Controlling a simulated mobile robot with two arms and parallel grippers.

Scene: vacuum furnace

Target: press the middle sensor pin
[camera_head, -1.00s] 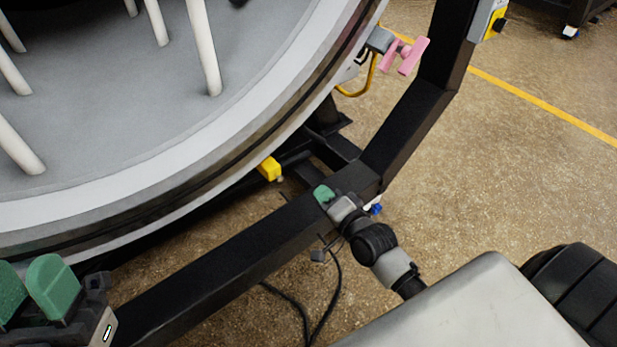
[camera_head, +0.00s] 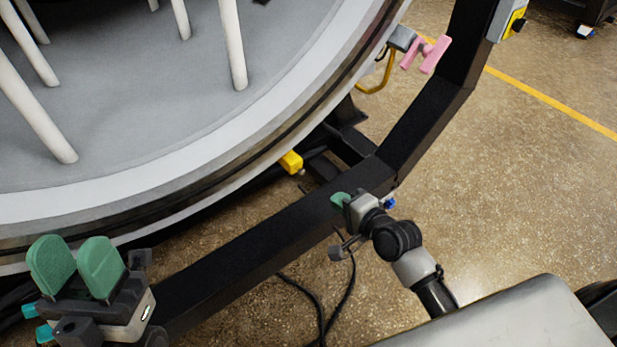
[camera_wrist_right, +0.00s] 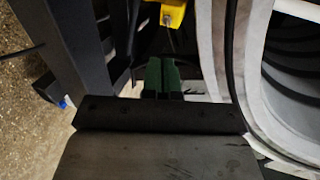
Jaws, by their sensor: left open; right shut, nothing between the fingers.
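A yellow block (camera_head: 290,162) with a small metal tip sits under the rim of the large round furnace door, just behind the black frame bar. In the right wrist view the yellow block (camera_wrist_right: 172,12) is at the top, with its small metal pin (camera_wrist_right: 167,20) pointing down toward my fingers. I cannot tell whether this is the middle pin. My right gripper (camera_head: 340,200) is shut and empty, apart from the block and to its lower right, over the bar. Its green fingers (camera_wrist_right: 162,76) are together in the wrist view. My left gripper (camera_head: 76,266) is open and empty at lower left.
The black frame bar (camera_head: 245,247) runs diagonally below the round grey rim (camera_head: 205,158). Several white rods (camera_head: 233,45) stand inside the furnace. A pink handle (camera_head: 427,53) is at upper right. Black cables (camera_head: 320,310) hang below the bar. The floor to the right is open.

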